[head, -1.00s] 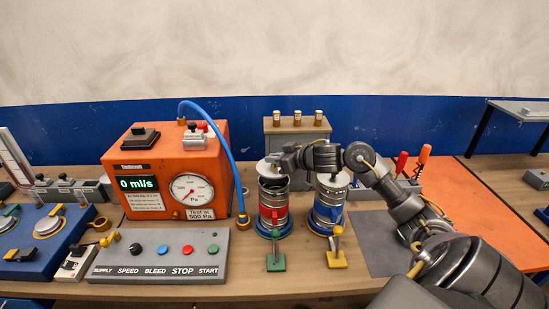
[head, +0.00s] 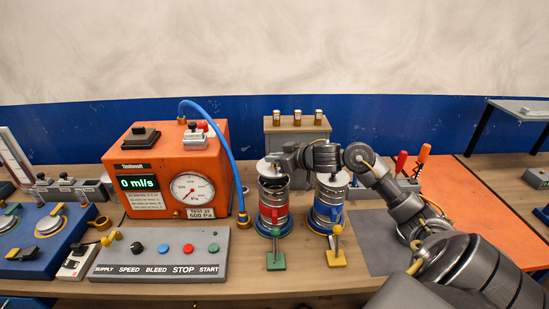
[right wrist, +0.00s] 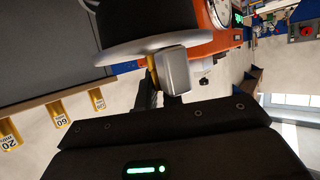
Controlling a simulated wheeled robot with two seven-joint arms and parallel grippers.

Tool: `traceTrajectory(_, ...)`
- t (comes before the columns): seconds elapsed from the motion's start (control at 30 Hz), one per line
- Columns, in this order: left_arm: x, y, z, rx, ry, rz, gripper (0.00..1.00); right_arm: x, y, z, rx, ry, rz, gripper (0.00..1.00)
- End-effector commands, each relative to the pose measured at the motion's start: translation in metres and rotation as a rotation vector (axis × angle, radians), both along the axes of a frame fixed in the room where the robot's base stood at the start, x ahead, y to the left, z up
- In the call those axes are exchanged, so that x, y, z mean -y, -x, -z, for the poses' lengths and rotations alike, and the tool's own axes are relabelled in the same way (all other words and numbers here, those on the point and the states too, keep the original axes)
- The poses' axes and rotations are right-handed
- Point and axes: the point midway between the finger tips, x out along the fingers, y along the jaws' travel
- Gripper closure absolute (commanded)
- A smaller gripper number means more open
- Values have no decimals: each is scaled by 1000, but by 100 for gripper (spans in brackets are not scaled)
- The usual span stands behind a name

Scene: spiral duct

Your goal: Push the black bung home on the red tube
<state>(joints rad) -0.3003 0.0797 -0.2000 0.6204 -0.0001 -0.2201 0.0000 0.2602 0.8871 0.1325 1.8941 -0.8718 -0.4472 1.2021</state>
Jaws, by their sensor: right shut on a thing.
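The red tube (head: 273,196) is a ribbed metal duct with a red band. It stands upright on the bench beside a blue-banded tube. My right gripper (head: 276,158) is at its top, shut on the upper part of the bung. In the right wrist view the bung shows a pale grey disc (right wrist: 150,46) with a black body (right wrist: 128,18), and my gripper's finger (right wrist: 172,70) is at the disc. My left gripper is not in view.
The blue-banded tube (head: 327,205) stands close on the right. An orange gauge box (head: 150,165) with a blue hose (head: 232,150) is on the left. A grey control panel (head: 160,257) lies in front. Green (head: 276,262) and yellow (head: 336,258) levers stand before the tubes.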

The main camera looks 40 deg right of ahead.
Motion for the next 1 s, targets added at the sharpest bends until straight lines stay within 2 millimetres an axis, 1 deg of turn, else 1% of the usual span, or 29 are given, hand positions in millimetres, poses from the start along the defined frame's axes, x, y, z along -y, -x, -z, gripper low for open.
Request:
traceTrajectory(0.17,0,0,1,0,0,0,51,0,0,1,2,0,0,100)
traceTrajectory(1.0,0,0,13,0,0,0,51,0,0,23,0,0,0,100)
